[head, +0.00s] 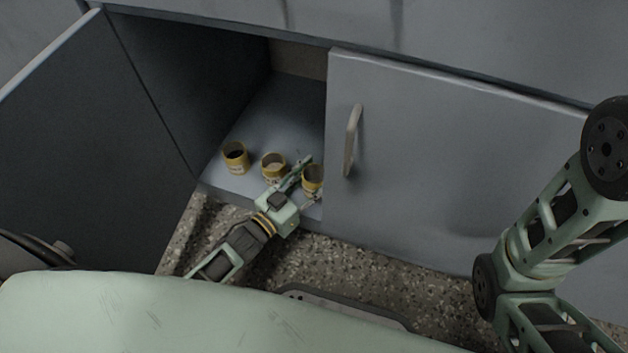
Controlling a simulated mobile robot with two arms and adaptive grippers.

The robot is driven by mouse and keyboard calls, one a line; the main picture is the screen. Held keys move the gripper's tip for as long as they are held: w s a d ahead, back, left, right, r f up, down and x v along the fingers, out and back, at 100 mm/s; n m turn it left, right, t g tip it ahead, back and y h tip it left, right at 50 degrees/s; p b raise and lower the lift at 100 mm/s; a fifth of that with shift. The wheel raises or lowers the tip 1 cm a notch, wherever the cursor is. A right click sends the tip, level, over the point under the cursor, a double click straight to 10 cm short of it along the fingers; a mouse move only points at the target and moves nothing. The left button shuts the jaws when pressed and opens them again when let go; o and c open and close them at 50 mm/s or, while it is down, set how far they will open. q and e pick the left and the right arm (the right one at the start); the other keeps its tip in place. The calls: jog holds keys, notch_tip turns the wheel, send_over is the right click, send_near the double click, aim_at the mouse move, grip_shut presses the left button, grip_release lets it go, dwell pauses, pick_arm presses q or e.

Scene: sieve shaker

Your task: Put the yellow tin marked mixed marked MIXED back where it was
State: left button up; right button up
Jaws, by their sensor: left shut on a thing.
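Three yellow tins, open at the top, stand in a row on the floor of the open cabinet. The left tin (235,158) is dark inside, the middle tin (272,166) has pale contents, and the right tin (313,181) is darker inside. My left gripper (309,181) is shut on the right tin, one finger on each side, near the cabinet's front edge. I cannot read the labels, so I cannot tell from them which tin is marked MIXED. I cannot tell whether the held tin touches the cabinet floor. My right gripper is out of view.
The left cabinet door (85,130) is swung open. The right door (450,160), with an upright handle (352,140), is closed just right of the held tin. The cabinet floor (285,115) behind the tins is clear. Speckled floor (350,265) lies in front.

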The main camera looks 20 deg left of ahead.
pick_arm(q)
jog(key=shift+r, duration=0.1)
jog(key=o, duration=1.2)
jog(key=shift+f, duration=0.2)
jog(key=shift+r, duration=0.1)
